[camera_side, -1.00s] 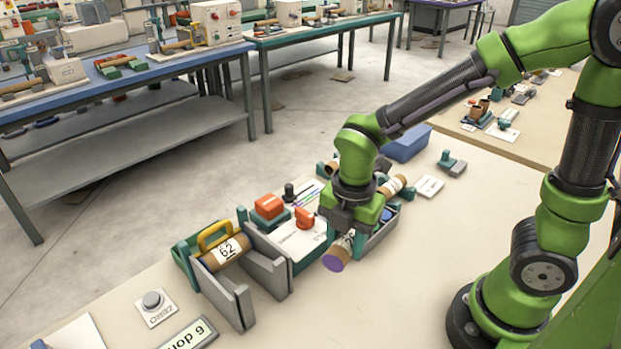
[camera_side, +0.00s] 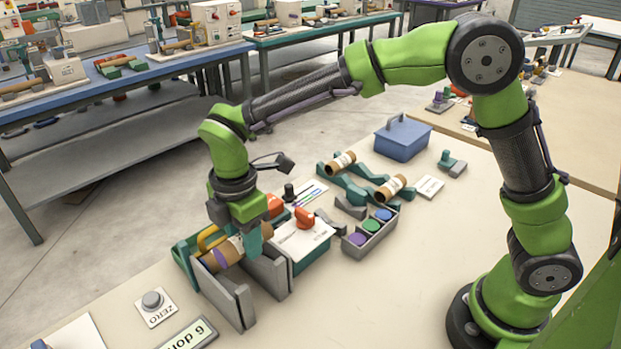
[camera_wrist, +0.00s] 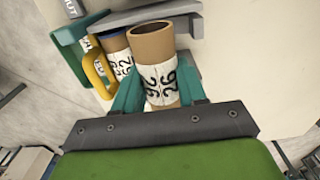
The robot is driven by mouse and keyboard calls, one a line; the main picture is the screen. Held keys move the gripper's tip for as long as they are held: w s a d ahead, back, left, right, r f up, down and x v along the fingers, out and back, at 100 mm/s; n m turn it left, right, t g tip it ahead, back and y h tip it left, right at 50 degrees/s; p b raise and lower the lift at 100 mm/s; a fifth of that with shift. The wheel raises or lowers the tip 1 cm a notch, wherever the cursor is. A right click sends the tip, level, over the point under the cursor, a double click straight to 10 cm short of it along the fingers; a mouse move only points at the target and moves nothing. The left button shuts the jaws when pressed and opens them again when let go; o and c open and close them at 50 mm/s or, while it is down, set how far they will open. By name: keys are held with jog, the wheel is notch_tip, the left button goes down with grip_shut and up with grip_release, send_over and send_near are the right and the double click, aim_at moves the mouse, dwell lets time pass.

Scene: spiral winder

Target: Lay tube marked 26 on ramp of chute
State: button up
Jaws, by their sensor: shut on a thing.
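My gripper (camera_side: 250,243) is shut on a brown cardboard tube and is over the grey-walled chute (camera_side: 232,303) at the left of the bench. In the wrist view, the held tube (camera_wrist: 155,45) is between the teal fingers of my gripper (camera_wrist: 160,92). In the side view, a purple end shows by the chute's upper part, and my gripper partly hides both tubes. I cannot tell whether the held tube touches the ramp.
A teal box with a white top (camera_side: 300,240) stands just right of the chute. A grey tray with coloured discs (camera_side: 371,236) and teal stands with tubes (camera_side: 340,163) are further right. The ZERO button (camera_side: 153,302) is front left.

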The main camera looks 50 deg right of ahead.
aim_at(238, 254)
jog(key=shift+w+a+f, duration=0.1)
jog(key=shift+w+a, duration=0.35)
jog(key=shift+w, duration=0.35)
jog(key=shift+f, duration=1.75)
jog(key=shift+f, duration=0.1)
jog(key=shift+f, duration=0.55)
jog(key=o, duration=0.8)
jog(key=shift+w, duration=0.1)
